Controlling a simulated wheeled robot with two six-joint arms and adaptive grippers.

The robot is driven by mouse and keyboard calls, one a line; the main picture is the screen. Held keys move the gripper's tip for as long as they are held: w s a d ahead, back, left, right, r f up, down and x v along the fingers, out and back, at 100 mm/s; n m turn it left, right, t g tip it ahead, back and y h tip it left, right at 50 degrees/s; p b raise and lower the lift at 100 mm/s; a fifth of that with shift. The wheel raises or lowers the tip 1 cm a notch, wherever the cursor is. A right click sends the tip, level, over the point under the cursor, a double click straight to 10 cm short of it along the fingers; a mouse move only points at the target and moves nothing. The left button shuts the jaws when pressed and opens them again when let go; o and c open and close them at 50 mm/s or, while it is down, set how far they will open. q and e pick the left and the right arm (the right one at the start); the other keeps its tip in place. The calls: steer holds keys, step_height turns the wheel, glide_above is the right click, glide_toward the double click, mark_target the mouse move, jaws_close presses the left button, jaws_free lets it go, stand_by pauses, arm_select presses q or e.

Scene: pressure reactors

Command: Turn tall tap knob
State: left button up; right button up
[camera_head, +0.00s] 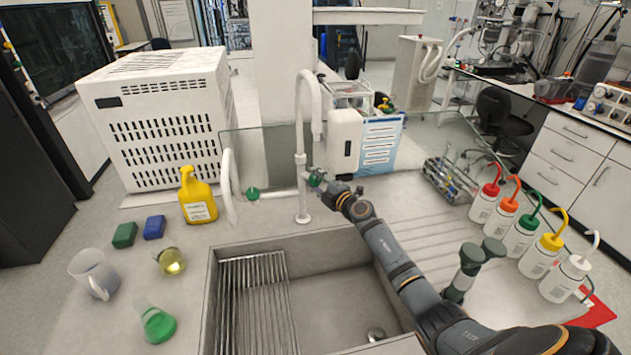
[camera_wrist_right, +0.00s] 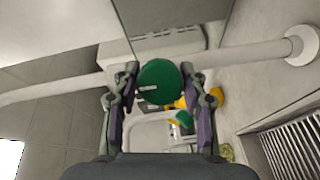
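The tall white gooseneck tap (camera_head: 302,150) stands behind the sink. A green knob (camera_head: 316,178) sits on its right side. My right gripper (camera_head: 329,189) is at this knob, reaching in from the lower right. In the right wrist view, the round green knob (camera_wrist_right: 160,82) lies between the two fingers of my right gripper (camera_wrist_right: 161,75). The fingers are apart, one on each side of it, with small gaps. Whether either finger touches it is hard to tell. My left gripper is not in view.
The sink (camera_head: 345,300) lies in front of the tap. Another green knob (camera_head: 252,193) sits left of it. A yellow bottle (camera_head: 198,196) and glassware stand left. Colour-capped wash bottles (camera_head: 522,235) and a grey-green fixture (camera_head: 470,265) stand right, near my arm.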

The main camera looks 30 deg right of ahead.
steer(key=c, duration=0.6)
steer(key=shift+f+n+b, duration=0.25)
steer(key=shift+n+b, duration=0.45)
steer(key=shift+b, duration=0.45)
steer(key=n+t+b, duration=0.1)
steer(key=n+b, duration=0.2)
steer(key=b, duration=0.1)
steer(key=shift+f+n+b, duration=0.15)
steer(key=shift+n+b, duration=0.15)
steer(key=shift+b, duration=0.1)
steer(key=shift+r+n+t+y+b, duration=0.3)
steer(key=shift+n+t+b, duration=0.2)
steer(key=shift+n+b, duration=0.7)
steer(key=o, duration=1.2)
